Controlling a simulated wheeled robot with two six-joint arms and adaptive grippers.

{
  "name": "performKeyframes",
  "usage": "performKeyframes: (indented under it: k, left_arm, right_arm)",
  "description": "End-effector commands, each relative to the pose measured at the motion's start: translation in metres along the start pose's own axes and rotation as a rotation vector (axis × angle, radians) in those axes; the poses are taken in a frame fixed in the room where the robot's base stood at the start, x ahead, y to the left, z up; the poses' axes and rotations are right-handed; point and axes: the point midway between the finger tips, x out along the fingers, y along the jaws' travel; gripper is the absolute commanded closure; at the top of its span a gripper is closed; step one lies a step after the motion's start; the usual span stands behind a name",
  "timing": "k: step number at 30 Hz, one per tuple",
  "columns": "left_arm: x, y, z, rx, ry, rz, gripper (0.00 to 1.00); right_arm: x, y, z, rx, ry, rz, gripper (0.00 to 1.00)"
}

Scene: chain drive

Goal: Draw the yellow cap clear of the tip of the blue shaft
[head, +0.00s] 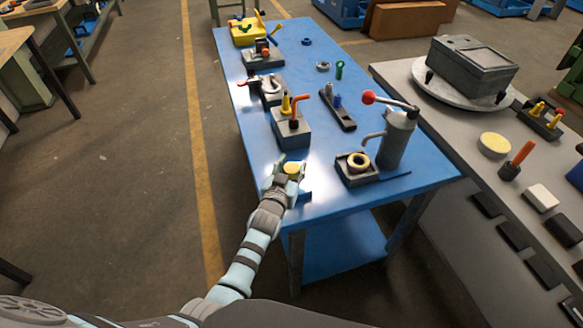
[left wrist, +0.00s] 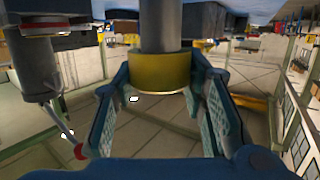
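The yellow cap (head: 292,168) shows between the fingers of my left gripper (head: 286,173), near the front left edge of the blue table. In the left wrist view the cap (left wrist: 160,72) is a yellow ring around one end of an upright shaft (left wrist: 160,25), which looks grey there. That view appears upside down, so the cap is at the shaft's top end. The fingers of my left gripper (left wrist: 160,85) stand on both sides of the cap and appear to touch it. In the head view my gripper hides the shaft. My right gripper is in neither view.
On the blue table (head: 345,195), a grey lever press (head: 397,140) with a red knob and a block with a yellow ring (head: 357,162) stand to the right. A grey block (head: 290,128) with yellow and orange pegs stands behind my gripper.

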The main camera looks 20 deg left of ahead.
Motion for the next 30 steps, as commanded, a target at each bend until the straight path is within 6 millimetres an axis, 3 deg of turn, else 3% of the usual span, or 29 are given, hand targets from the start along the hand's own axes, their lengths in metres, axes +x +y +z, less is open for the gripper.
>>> performKeyframes:
  k: [5, 27, 30]
  left_arm:
    - [-0.001, -0.001, -0.002, 0.000, -0.003, -0.001, 0.88]
    - [-0.012, -0.001, -0.058, 0.001, -0.002, -0.002, 0.88]
    - [-0.013, -0.002, -0.062, -0.002, -0.001, -0.006, 0.88]
  right_arm:
    - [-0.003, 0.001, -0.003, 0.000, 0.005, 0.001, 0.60]
    - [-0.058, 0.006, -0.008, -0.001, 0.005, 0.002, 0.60]
    - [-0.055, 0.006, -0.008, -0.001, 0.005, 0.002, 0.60]
